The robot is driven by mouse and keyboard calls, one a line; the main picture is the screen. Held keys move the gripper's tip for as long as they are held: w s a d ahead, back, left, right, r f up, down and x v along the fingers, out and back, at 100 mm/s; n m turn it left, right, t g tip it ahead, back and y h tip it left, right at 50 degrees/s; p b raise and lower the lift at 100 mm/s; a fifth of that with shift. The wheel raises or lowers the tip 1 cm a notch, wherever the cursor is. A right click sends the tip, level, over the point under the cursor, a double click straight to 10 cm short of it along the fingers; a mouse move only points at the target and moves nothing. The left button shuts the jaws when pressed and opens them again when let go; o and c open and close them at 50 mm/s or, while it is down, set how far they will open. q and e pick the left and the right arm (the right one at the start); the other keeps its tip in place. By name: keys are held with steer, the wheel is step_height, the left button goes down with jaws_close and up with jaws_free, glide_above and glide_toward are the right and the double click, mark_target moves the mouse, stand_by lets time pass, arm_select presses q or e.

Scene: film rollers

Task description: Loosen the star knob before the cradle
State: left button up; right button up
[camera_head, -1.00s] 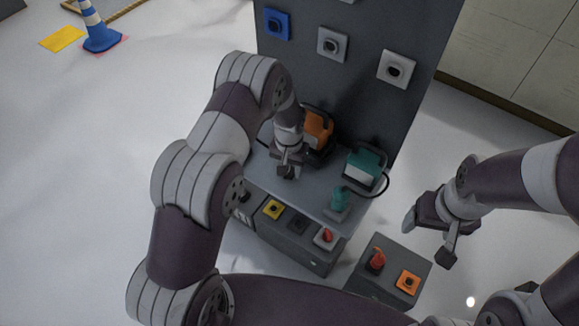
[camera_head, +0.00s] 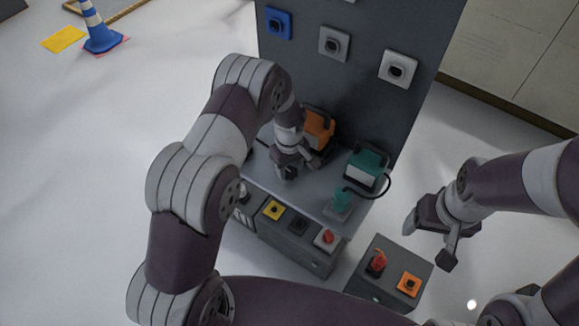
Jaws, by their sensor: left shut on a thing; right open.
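My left gripper (camera_head: 291,169) is low over the grey shelf, just in front of the orange device (camera_head: 319,129). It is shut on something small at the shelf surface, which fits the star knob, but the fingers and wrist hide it. The cradle is not clearly visible behind the wrist. My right gripper (camera_head: 431,241) is open and empty, held in the air to the right of the shelf and above the small grey box.
A teal device (camera_head: 366,168) with a black cable and a teal piece (camera_head: 342,201) stand on the shelf (camera_head: 307,194). The front panel has a yellow switch (camera_head: 273,210) and red knob (camera_head: 328,237). A grey box (camera_head: 376,290) carries a red switch (camera_head: 378,262). A dark panel (camera_head: 355,85) rises behind.

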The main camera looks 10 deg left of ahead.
mark_target(289, 171)
arm_select(q)
steer(key=shift+n, duration=1.3)
steer(key=shift+r, duration=0.1)
steer(key=o, duration=1.1)
steer(key=shift+c, duration=0.2)
step_height(289, 171, up, 13)
steer(key=b, duration=0.1)
